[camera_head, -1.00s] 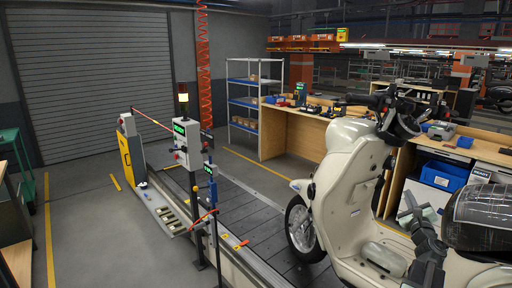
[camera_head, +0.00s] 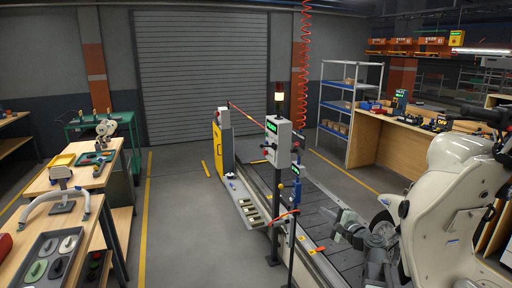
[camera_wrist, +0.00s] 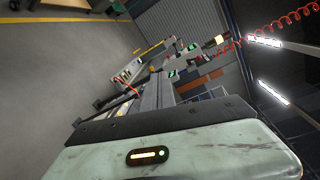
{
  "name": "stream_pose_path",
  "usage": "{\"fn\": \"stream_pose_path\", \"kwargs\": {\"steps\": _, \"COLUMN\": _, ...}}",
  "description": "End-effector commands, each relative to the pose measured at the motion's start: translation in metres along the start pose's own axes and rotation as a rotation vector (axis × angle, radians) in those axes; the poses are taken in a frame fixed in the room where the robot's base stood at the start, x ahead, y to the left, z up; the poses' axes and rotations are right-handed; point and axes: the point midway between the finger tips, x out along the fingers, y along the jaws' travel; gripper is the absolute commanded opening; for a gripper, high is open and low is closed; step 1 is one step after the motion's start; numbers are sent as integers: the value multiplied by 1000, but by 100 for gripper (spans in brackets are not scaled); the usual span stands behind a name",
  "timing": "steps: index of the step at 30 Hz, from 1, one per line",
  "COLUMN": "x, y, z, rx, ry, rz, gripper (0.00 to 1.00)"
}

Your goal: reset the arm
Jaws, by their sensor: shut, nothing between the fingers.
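My gripper (camera_head: 342,222) is at the end of my grey arm in the lower right of the head view. It is shut and empty, in front of the conveyor (camera_head: 335,215) and left of a cream scooter (camera_head: 445,210) in the picture. It touches nothing that I can make out. The wrist view is tilted and shows a pale green housing with a small lit indicator along the bottom. Beyond it are the conveyor and the grey control box. The fingertips are hard to make out in the wrist view.
A control post with a grey box (camera_head: 278,142) and lamp stands beside the conveyor. Workbenches with trays (camera_head: 55,258) line the left. A blue-shelved rack (camera_head: 338,104) and wooden bench (camera_head: 398,140) stand at the back right. The floor (camera_head: 190,225) between left benches and conveyor is clear.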

Motion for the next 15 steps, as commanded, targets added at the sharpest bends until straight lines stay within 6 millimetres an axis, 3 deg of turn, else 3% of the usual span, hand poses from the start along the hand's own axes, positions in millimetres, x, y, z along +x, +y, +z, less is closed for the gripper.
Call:
{"fn": "stream_pose_path", "kwargs": {"steps": 1, "x": 14, "y": 25, "z": 39, "rx": -79, "ry": -61, "rz": 77, "gripper": 0}}
{"fn": "stream_pose_path", "kwargs": {"steps": 5, "x": 29, "y": 101, "z": 122, "rx": -334, "ry": -221, "rz": 307, "gripper": 0}}
{"fn": "stream_pose_path", "kwargs": {"steps": 6, "x": 28, "y": 127, "z": 145, "rx": -424, "ry": -274, "rz": 387, "gripper": 0}}
{"fn": "stream_pose_path", "kwargs": {"steps": 9, "x": 6, "y": 198, "z": 185, "rx": -689, "ry": -411, "rz": 624, "gripper": 0}}
{"fn": "stream_pose_path", "kwargs": {"steps": 11, "x": -20, "y": 236, "z": 188, "rx": -866, "ry": -486, "rz": 799, "gripper": 0}}
{"fn": "stream_pose_path", "kwargs": {"steps": 12, "x": -41, "y": 254, "z": 178, "rx": -966, "ry": -520, "rz": 915, "gripper": 0}}
{"fn": "stream_pose_path", "kwargs": {"steps": 15, "x": -90, "y": 272, "z": 137, "rx": -1124, "ry": -563, "rz": 1163, "gripper": 0}}
